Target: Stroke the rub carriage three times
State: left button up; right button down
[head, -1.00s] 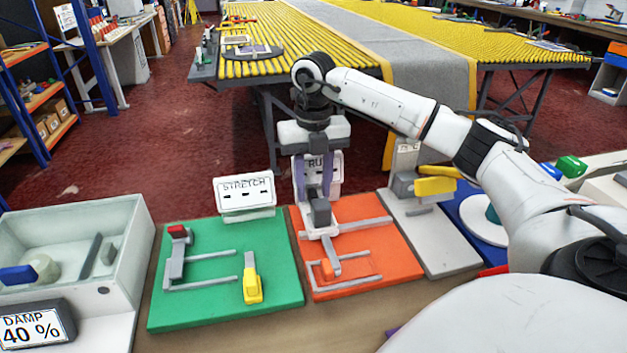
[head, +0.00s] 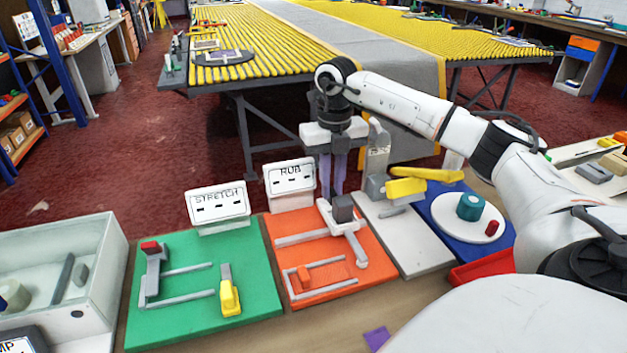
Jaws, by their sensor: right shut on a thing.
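The rub carriage (head: 349,228) is a white piece with a dark grey block (head: 342,207) on top, on the orange board (head: 283,256). It sits at the right part of its grey rail (head: 301,239), with its white arm reaching toward the front. My right gripper (head: 334,187) points down with purple fingers and is shut on the carriage's dark block; the block partly hides the fingertips. The RUB sign (head: 290,180) behind the board shows dark dashes. My left gripper is not in view.
Left is a green board (head: 187,325) with a yellow handle (head: 230,298) and the STRETCH sign (head: 218,206). Right is a pale grey board (head: 420,252) with a yellow lever (head: 406,187), then a blue board (head: 450,219) and a red tray (head: 482,269).

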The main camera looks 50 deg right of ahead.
jog(key=shift+s+d, duration=0.35)
jog(key=shift+d, duration=0.4)
jog(key=shift+s+d, duration=0.35)
jog(key=shift+d, duration=0.35)
jog(key=c, duration=1.7)
grip_release()
jog(key=shift+s+d, duration=0.1)
jog(key=shift+r, duration=0.25)
notch_tip(320, 180, up, 10)
jog(key=shift+f, duration=0.1)
